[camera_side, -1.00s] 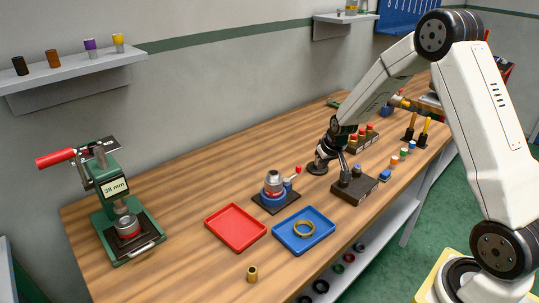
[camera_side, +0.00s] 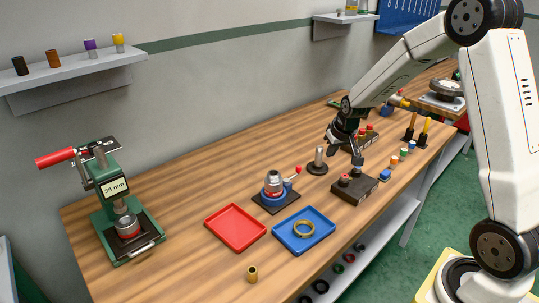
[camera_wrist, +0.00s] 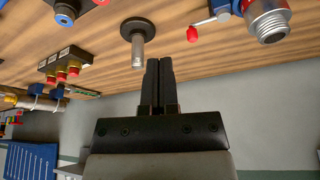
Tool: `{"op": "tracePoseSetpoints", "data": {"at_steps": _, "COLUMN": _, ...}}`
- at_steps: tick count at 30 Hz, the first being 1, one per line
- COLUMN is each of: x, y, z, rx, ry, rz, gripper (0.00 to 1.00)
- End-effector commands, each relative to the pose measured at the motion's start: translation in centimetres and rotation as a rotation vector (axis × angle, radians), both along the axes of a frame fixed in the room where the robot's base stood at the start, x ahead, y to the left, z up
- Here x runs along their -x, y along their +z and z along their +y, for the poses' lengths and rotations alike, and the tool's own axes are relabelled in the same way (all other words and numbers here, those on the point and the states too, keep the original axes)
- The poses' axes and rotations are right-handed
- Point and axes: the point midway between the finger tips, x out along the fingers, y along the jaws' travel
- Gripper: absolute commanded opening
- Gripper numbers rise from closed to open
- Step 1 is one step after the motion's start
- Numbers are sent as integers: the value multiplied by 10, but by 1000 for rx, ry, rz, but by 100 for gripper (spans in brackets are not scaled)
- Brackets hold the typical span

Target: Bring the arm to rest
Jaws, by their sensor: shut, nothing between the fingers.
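My gripper (camera_wrist: 159,62) is shut and empty, with its two black fingers together in the wrist view. In the side view it hangs above the right half of the bench, behind the dark block (camera_side: 350,192). A grey upright post on a round dark base (camera_side: 318,163) stands just left of and below the gripper. The post (camera_wrist: 138,48) also shows beyond the fingertips in the wrist view, apart from them as far as I can tell. The arm is bent, with its elbow high at the upper right.
A blue vise (camera_side: 273,187) with a red-knobbed lever stands left of the post. A green press (camera_side: 124,232) stands at the left.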

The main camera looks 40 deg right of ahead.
Motion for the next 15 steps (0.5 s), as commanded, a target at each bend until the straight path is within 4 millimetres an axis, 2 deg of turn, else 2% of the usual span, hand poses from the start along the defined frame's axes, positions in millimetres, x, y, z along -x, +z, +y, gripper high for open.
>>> {"op": "tracePoseSetpoints", "data": {"at_steps": 5, "x": 3, "y": 1, "z": 6, "rx": -1, "ry": 9, "rz": 4, "gripper": 0}}
{"op": "tracePoseSetpoints", "data": {"at_steps": 8, "x": 8, "y": 3, "z": 20, "rx": -4, "ry": 28, "rz": 10, "gripper": 0}}
{"op": "tracePoseSetpoints", "data": {"at_steps": 11, "x": 19, "y": 6, "z": 41, "rx": -8, "ry": 58, "rz": 23, "gripper": 0}}
{"op": "tracePoseSetpoints", "data": {"at_steps": 15, "x": 45, "y": 9, "z": 81, "rx": -15, "ry": 118, "rz": 49, "gripper": 0}}
